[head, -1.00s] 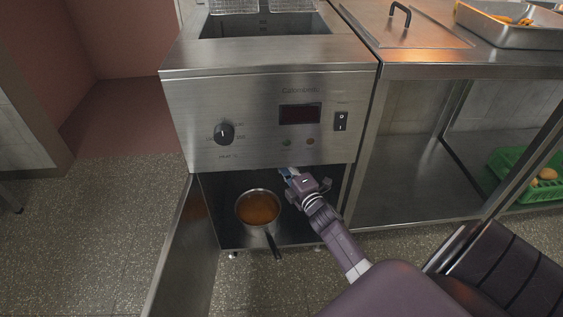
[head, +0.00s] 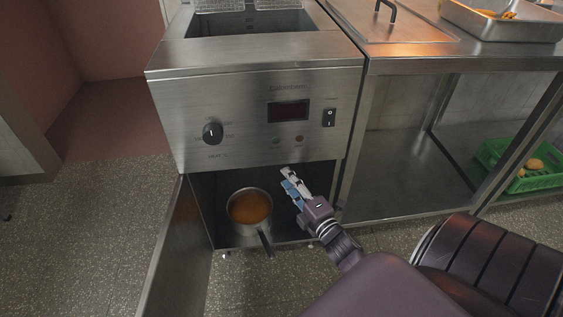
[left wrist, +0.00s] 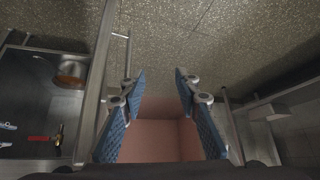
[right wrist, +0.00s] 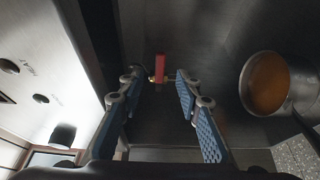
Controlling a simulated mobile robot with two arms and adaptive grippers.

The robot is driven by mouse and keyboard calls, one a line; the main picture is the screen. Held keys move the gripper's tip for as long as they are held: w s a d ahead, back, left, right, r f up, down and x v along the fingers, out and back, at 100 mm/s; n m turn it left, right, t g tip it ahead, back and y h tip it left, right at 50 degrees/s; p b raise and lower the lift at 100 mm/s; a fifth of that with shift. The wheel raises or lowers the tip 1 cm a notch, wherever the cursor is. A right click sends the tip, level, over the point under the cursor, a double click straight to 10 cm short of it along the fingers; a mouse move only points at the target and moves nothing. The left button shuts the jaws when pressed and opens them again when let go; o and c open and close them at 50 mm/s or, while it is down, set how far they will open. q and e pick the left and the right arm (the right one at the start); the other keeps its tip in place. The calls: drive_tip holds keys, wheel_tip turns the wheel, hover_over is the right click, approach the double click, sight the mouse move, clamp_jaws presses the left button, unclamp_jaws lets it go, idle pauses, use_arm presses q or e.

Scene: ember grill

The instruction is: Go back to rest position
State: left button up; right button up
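My right gripper (head: 290,180) is at the open cabinet under the fryer, right of the pot, in the head view. In the right wrist view its blue-padded fingers (right wrist: 155,95) stand apart with nothing between them. A red valve handle (right wrist: 160,68) lies beyond the fingertips; it also shows in the left wrist view (left wrist: 38,138). My left gripper is out of the head view; in the left wrist view its fingers (left wrist: 162,90) are apart and empty, over the floor and away from the cabinet.
The fryer (head: 250,105) has its cabinet door (head: 172,255) open at the left. A pot of orange-brown liquid (head: 250,207) stands inside, its handle pointing out. A steel counter (head: 440,50) adjoins at right, with a green crate (head: 525,180) below. The floor at left is clear.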

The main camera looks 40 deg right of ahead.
drive_tip(key=shift+s, duration=0.65)
drive_tip(key=shift+a, duration=0.1)
